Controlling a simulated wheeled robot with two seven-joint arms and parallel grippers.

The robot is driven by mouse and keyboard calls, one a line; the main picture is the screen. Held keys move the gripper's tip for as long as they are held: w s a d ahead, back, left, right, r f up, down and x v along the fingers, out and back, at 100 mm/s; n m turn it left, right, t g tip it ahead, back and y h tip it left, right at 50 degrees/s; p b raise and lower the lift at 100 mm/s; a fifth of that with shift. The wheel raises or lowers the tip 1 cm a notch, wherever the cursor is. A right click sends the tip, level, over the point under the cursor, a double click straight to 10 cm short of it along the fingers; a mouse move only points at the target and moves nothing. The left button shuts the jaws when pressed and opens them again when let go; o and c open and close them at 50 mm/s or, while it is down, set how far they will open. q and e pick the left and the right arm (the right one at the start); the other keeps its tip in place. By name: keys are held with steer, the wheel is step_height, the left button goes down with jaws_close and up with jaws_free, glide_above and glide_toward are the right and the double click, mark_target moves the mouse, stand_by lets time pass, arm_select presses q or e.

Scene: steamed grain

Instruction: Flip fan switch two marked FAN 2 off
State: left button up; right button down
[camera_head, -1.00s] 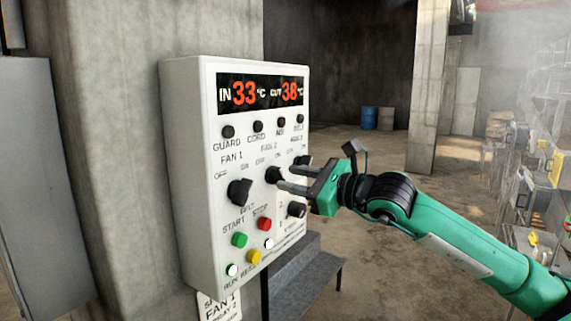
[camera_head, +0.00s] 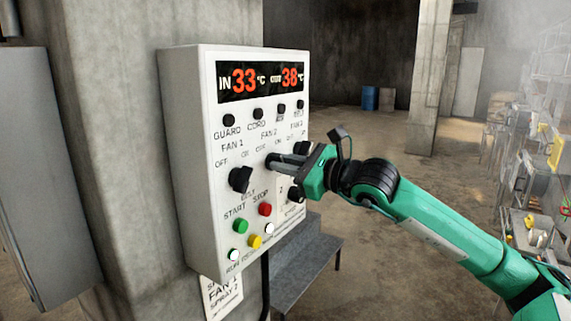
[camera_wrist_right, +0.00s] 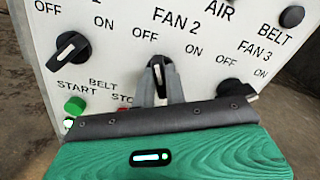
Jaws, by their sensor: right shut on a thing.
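The FAN 2 switch is a black rotary knob (camera_wrist_right: 157,66) with a white pointer line, below the OFF and ON labels in the right wrist view. Its line points roughly up, between the two labels. It also shows at the fingertips in the head view (camera_head: 271,161), partly hidden by them. My right gripper (camera_head: 279,162) is shut on this knob, with one finger on each side of it in the right wrist view (camera_wrist_right: 158,88). The white control panel (camera_head: 190,130) stands upright on a concrete pillar. My left gripper is not in view.
The FAN 1 knob (camera_head: 240,180) is left of the held knob, and the FAN 3 knob (camera_wrist_right: 231,92) is close on the right. Green (camera_head: 240,226) and red (camera_head: 265,209) buttons sit below. A grey step (camera_head: 305,262) stands under the panel.

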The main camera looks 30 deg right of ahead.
steer(key=n+b, duration=0.2)
steer(key=b, duration=0.1)
steer(key=shift+n, duration=0.4)
steer(key=c, duration=1.4)
jaws_free()
steer(key=shift+a, duration=0.1)
steer(key=shift+c, duration=0.2)
